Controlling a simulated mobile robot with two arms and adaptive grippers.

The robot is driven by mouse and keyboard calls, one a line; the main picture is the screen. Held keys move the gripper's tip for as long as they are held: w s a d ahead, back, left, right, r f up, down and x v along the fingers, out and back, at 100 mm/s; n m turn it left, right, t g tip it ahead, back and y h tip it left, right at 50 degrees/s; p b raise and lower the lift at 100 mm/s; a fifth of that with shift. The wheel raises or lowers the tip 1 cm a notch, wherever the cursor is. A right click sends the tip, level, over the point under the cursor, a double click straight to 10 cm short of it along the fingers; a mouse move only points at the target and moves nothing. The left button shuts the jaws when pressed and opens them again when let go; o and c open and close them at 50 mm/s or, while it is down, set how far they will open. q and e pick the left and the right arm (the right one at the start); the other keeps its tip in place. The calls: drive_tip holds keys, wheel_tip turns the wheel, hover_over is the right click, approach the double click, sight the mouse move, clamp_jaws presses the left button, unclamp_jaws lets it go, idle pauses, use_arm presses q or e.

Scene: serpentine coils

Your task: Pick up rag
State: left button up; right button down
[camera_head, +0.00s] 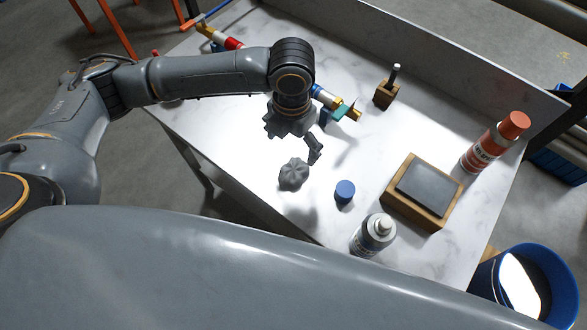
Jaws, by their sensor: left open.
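The rag (293,174) is a small crumpled grey bundle on the white marbled table, near its front edge. My left gripper (292,147) reaches in from the left and points down just behind and above the rag. Its fingers are spread open and hold nothing. The rag looks apart from the fingers, though the exact height between them is hard to judge. My right gripper is not in view.
On the table (245,145) are a blue cap (345,191), a grey bottle (373,236), a sharpening stone on a wooden base (421,195), an orange-capped bottle (494,143) and a small wooden holder (386,94). A blue bucket (545,262) stands at the right.

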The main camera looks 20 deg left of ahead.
sight(293, 168)
use_arm(q)
wheel_tip(293, 168, down, 5)
drive_tip(key=shift+f+p, duration=0.1)
drive_tip(key=shift+p, duration=0.25)
drive_tip(key=f, duration=0.1)
drive_tip(key=f+p, duration=0.1)
drive_tip(key=f, duration=0.1)
drive_tip(key=f+p, duration=0.1)
drive_tip(key=shift+s+d+f, duration=0.15)
drive_tip(key=shift+s+f, duration=0.1)
drive_tip(key=shift+f, duration=0.45)
drive_tip(key=shift+c, duration=0.4)
drive_tip(key=c, duration=1.2)
drive_tip(key=shift+o, duration=0.2)
